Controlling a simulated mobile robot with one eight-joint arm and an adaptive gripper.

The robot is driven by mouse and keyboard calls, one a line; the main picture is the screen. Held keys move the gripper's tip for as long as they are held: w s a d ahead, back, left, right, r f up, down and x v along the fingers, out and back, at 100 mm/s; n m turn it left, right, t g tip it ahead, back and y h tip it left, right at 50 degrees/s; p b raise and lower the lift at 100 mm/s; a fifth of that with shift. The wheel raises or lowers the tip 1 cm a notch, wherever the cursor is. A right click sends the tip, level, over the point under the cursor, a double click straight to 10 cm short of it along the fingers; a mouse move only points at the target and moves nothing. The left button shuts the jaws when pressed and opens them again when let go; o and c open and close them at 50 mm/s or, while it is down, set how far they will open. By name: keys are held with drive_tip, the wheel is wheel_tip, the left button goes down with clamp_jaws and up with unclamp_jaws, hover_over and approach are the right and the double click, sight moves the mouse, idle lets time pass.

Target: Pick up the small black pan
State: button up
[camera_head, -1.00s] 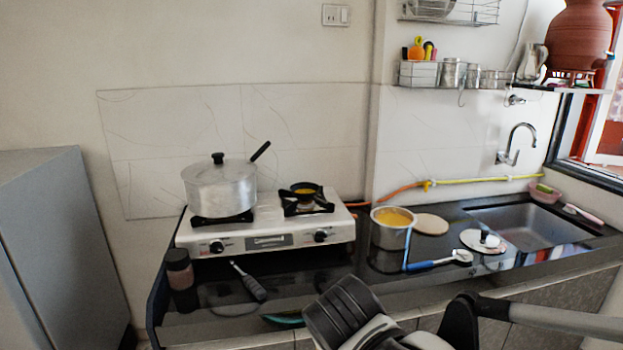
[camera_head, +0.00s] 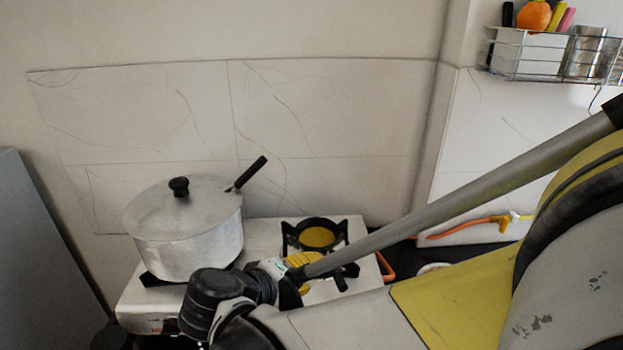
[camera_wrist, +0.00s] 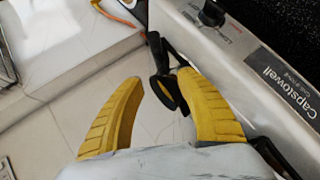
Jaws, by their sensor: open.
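The small black pan (camera_head: 304,227) sits on the right burner of the white stove in the head view, with a round yellow area inside its dark rim. My gripper (camera_head: 308,272), with yellow fingers, is in front of and slightly below the pan in that picture, apart from its rim. In the wrist view my gripper (camera_wrist: 160,79) is open, fingers spread. A dark rounded piece, seemingly the pan (camera_wrist: 165,93), shows between and beyond the fingertips. I cannot tell whether a finger touches it. My arm hides the front of the right burner.
A large lidded silver pot (camera_head: 187,240) stands on the left burner, its black handle (camera_head: 251,173) sticking up to the right. The tiled wall (camera_head: 330,110) is close behind the stove (camera_head: 268,232). A wire rack (camera_head: 530,60) hangs at upper right. An orange hose (camera_head: 465,230) runs along the wall.

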drive_tip(key=b+x, duration=0.4)
drive_tip(key=x, duration=0.6)
drive_tip(key=shift+w+d, duration=0.15)
clamp_jaws()
